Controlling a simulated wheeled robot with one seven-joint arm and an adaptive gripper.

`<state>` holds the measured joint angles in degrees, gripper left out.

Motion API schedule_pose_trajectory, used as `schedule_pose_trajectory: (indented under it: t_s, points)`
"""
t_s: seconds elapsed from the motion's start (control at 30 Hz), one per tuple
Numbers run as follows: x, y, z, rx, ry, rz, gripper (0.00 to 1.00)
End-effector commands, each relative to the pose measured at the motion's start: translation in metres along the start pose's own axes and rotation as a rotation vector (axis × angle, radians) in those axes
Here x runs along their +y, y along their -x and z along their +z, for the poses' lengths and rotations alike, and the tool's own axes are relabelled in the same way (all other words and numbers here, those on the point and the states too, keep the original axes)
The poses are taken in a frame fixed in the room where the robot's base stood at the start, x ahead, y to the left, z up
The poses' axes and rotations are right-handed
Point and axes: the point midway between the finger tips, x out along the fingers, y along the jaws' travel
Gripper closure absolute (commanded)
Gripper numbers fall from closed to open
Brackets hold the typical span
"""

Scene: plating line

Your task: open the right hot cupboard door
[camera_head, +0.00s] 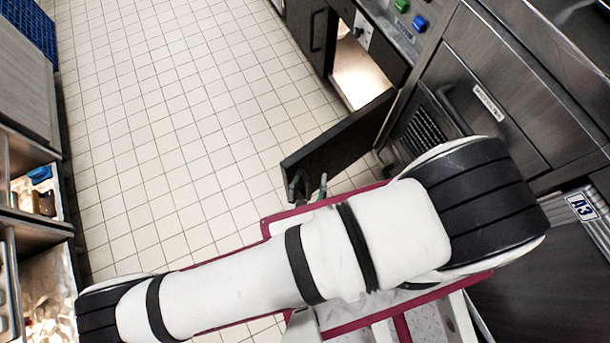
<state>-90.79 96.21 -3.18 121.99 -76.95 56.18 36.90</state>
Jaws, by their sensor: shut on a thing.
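The right hot cupboard door (342,138) is a dark panel. It stands swung well out from the cupboard front, its free end toward the lower left. The lit inside of the cupboard (362,75) shows through the opening. My gripper (307,187) is at the lower side of the door near its free end, shut on what appears to be the door's handle. The handle itself is hidden, and my white arm covers much of the area below. The left door (306,33), with a dark bar handle, looks shut.
A vented unit with a bar handle (425,125) and steel fronts stand right of the door. Green and blue knobs (402,6) sit above the cupboard. Tiled floor (190,110) is clear left of the door. Shelving with a blue crate (28,38) lines the left edge.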

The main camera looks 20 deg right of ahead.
Motion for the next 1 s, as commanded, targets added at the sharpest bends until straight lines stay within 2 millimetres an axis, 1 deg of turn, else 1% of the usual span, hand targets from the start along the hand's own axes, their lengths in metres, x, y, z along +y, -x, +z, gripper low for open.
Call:
schedule_pose_trajectory:
  t_s: [0.03,0.9,0.97,1.0]
  points:
    - [-0.009,-0.003,0.01,-0.027,-0.001,-0.013,0.65]
    - [-0.055,0.029,-0.001,-0.025,0.005,-0.005,0.65]
    - [-0.059,0.031,-0.002,-0.023,0.006,-0.006,0.62]
    - [-0.061,0.033,-0.003,-0.022,0.006,-0.006,0.58]
